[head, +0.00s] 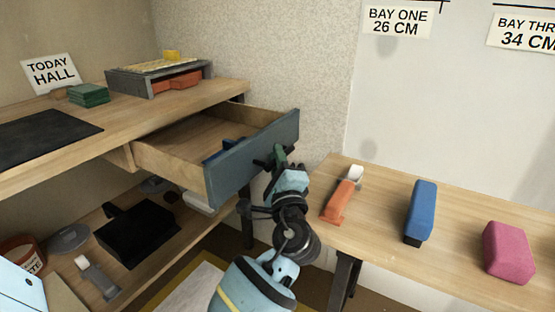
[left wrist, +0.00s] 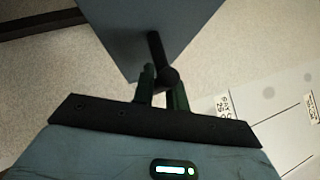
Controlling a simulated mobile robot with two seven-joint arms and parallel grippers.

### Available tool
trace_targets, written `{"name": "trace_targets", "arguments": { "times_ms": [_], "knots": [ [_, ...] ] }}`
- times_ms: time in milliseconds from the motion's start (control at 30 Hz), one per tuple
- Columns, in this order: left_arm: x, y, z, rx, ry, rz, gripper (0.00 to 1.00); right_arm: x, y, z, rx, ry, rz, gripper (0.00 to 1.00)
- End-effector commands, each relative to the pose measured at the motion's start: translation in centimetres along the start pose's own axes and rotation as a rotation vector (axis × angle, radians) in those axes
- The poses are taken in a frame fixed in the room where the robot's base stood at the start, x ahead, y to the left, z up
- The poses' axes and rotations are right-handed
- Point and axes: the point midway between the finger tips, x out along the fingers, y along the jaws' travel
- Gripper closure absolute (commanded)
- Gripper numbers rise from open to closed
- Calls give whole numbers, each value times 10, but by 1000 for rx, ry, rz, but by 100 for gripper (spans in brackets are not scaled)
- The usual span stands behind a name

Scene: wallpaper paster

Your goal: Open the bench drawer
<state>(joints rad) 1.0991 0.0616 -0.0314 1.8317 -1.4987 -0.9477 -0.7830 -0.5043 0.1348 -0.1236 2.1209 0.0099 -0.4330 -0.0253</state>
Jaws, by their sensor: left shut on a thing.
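The bench drawer (head: 222,172) has a blue-grey front and pale wooden sides. It stands pulled out from under the wooden bench top (head: 150,118), with its inside floor showing. Its front also shows in the left wrist view (left wrist: 150,22). My left gripper (head: 278,158) is at the outer face of the drawer front, shut on the dark drawer handle (left wrist: 156,50). The green fingers (left wrist: 162,90) close around the handle in the left wrist view. Part of the handle is hidden by the fingers in the head view. My right gripper is not in view.
A side table (head: 375,235) at right holds an orange-handled tool (head: 342,196), a blue block (head: 420,212) and a pink block (head: 508,252). A lower shelf (head: 150,255) holds a black tray (head: 138,232).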

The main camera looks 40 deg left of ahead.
Motion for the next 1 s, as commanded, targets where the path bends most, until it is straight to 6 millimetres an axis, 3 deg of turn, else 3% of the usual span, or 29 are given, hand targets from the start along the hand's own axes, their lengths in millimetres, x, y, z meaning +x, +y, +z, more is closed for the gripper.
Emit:
{"name": "trace_targets", "arguments": {
  "times_ms": [300, 567, 600, 667, 1000],
  "knots": [
    [29, 19, 29, 1, 0, 0, 100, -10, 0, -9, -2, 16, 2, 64],
    [30, 21, 30, 0, -1, 0, 100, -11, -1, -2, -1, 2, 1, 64],
    [30, 21, 30, 0, -1, 0, 83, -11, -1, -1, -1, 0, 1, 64],
    [30, 21, 30, 0, -1, 1, 77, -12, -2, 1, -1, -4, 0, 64],
    [26, 21, 30, 0, 1, 1, 77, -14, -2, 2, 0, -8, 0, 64]
  ]
}}
